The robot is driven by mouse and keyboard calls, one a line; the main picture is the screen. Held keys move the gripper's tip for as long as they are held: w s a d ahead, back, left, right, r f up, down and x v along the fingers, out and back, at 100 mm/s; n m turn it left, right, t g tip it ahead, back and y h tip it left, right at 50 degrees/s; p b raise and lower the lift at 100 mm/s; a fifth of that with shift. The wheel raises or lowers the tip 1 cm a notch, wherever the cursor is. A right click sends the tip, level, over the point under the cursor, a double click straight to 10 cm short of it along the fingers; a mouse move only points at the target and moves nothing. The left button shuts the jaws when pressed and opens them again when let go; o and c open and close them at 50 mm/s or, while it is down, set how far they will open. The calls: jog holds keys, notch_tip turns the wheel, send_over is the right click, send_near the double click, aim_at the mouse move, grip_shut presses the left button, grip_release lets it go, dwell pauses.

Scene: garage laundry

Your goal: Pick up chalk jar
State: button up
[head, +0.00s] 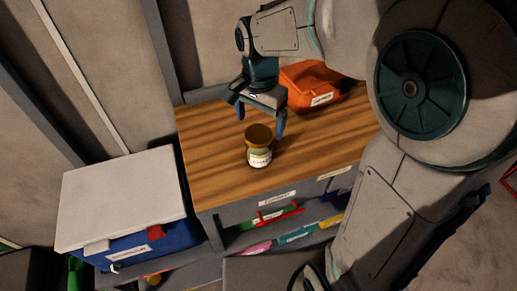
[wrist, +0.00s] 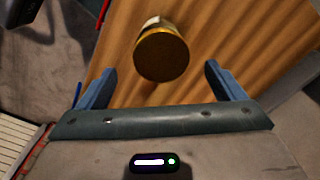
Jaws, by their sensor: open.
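The chalk jar (head: 259,148) is a small jar with a gold-brown lid and a pale label. It stands upright on the wooden top of the workbench (head: 212,170), near its front edge. In the wrist view the jar (wrist: 161,54) shows mostly its round lid, ahead of and roughly midway between the fingers. My gripper (head: 260,118) is open, with its blue fingers spread, above and just behind the jar in the head view. In the wrist view my gripper (wrist: 158,82) is empty, and no finger visibly touches the jar.
An orange case (head: 312,84) with a label sits at the back of the bench. A blue bin (head: 150,246) with a pale lid stands left of the bench. Labelled shelves with coloured items (head: 297,236) lie below the top. The wood around the jar is clear.

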aim_at(258, 134)
jog(key=shift+a+f+p, duration=0.15)
jog(key=shift+f+p, duration=0.15)
jog(key=shift+f, duration=2.6)
jog(key=c, duration=1.5)
